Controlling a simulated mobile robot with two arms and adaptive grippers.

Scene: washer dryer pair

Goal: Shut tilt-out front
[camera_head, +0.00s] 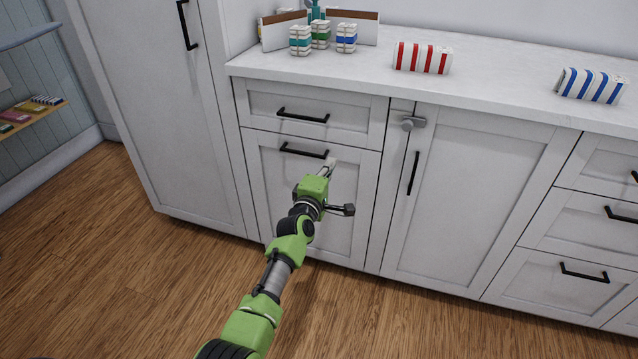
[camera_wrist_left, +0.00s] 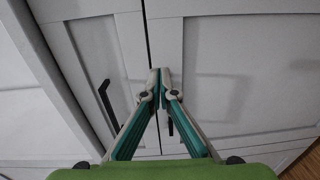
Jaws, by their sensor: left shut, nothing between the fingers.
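The tilt-out front (camera_head: 346,215) is the white panel with a black bar handle (camera_head: 303,150), below a drawer in the left part of the counter. It looks flush or nearly flush with the fronts around it; a small gap cannot be ruled out. My left gripper (camera_head: 331,163) is at the upper part of this panel, just right of and below the handle's right end. Its fingers are shut and empty. In the left wrist view the fingertips (camera_wrist_left: 160,78) meet before white panels; whether they touch is unclear. My right gripper is not in view.
A shut drawer (camera_head: 335,118) is above the front. A grey latch-like piece (camera_head: 411,123) and a cabinet door (camera_head: 465,200) are to the right. A tall cabinet (camera_head: 165,110) stands left. Striped packs (camera_head: 422,58) are on the counter. The wooden floor (camera_head: 150,285) is clear.

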